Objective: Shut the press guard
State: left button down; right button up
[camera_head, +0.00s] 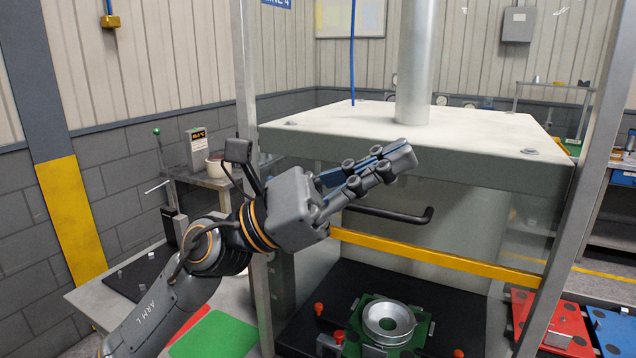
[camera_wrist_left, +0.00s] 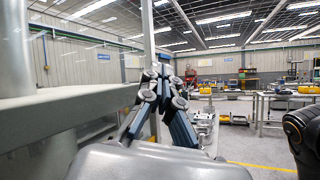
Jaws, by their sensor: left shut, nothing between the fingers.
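The press guard looks like a clear pane with a yellow lower bar (camera_head: 430,256) and a black bent handle (camera_head: 398,215). The yellow bar stands above the black press bed (camera_head: 345,278), with an open gap under it. My left gripper (camera_head: 408,156) is shut and empty. In the head view it appears in front of the press's top plate, just above the handle. I cannot tell whether it touches anything. Its closed fingers also show in the left wrist view (camera_wrist_left: 162,82). The handle's left end is hidden behind the gripper. My right gripper is not in view.
A silver round part (camera_head: 388,320) sits on a green plate on the press bed. Grey press posts (camera_head: 575,200) stand at both sides. A red pallet (camera_head: 550,318) and a blue one (camera_head: 612,330) lie at right. A side bench (camera_head: 215,178) stands at left.

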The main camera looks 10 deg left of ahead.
pick_arm(q)
jog(key=w+a+r+m+t+y, duration=0.15)
jog(key=a+m+t+y, duration=0.25)
jog(key=a+m+y, duration=0.4)
jog(key=w+a+r+m+t+y, duration=0.1)
jog(key=w+a+m+t+y, duration=0.15)
jog(key=a+m+y, duration=0.6)
jog(key=n+y+p, duration=0.3)
jog(key=p, duration=0.1)
send_near(315, 175)
jog(key=d+f, duration=0.2)
jog(key=d, duration=0.1)
jog(key=shift+h, duration=0.25)
jog(key=shift+w+d+f+p, duration=0.1)
jog(key=shift+d+f, duration=0.25)
jog(key=shift+f, duration=0.3)
jog(key=shift+w+d+f+p, duration=0.1)
jog(key=shift+d+f, duration=0.2)
jog(key=shift+f, duration=0.3)
jog(key=shift+w+d+f+p, duration=0.1)
jog(key=shift+d+f, duration=0.25)
jog(key=shift+f, duration=0.3)
